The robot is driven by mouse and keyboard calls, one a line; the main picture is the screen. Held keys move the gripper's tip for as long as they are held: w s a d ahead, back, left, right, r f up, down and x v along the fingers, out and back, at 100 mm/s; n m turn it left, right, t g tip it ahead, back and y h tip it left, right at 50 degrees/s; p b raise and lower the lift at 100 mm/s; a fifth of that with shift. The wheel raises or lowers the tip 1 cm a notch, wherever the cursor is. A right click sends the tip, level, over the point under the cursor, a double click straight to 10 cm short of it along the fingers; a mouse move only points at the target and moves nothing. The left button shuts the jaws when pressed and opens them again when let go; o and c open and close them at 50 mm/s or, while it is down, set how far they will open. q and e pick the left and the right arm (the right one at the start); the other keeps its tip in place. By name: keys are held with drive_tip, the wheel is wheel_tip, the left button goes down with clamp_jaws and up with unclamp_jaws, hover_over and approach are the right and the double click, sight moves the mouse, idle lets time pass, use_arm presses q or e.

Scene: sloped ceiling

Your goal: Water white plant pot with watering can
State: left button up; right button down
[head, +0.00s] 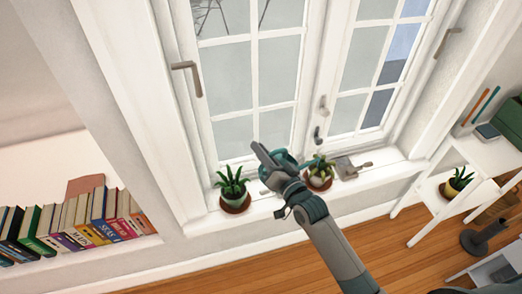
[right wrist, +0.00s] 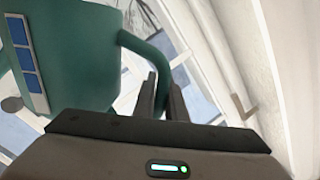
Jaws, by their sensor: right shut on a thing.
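My right gripper (head: 264,154) is shut on the handle of a teal watering can, held up in front of the window sill. In the right wrist view the can (right wrist: 75,55) fills the upper left, with blue patches on its side, and its curved handle runs between my fingers (right wrist: 161,100). In the head view the can (head: 285,160) is mostly hidden behind my gripper. Another potted plant (head: 233,187) stands to the left on a brown saucer. My left gripper is not in view.
A small grey metal object (head: 347,168) sits on the sill right of the pale pot. A white shelf unit (head: 432,190) at right holds another potted plant (head: 457,184). A row of books (head: 75,222) stands at left. The wooden floor (head: 300,258) below is partly clear.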

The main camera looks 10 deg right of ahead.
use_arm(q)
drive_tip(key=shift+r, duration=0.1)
use_arm(e)
drive_tip(key=shift+r, duration=0.2)
use_arm(q)
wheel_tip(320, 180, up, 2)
drive_tip(key=p, duration=0.2)
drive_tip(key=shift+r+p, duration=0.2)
drive_tip(key=shift+p, duration=0.1)
use_arm(e)
drive_tip(key=shift+w+d+r+m, duration=0.25)
drive_tip(key=shift+d+r+m, duration=0.35)
drive_tip(key=shift+r, duration=0.3)
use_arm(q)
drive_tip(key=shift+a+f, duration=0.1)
use_arm(e)
drive_tip(key=shift+f, duration=0.15)
idle(0.3)
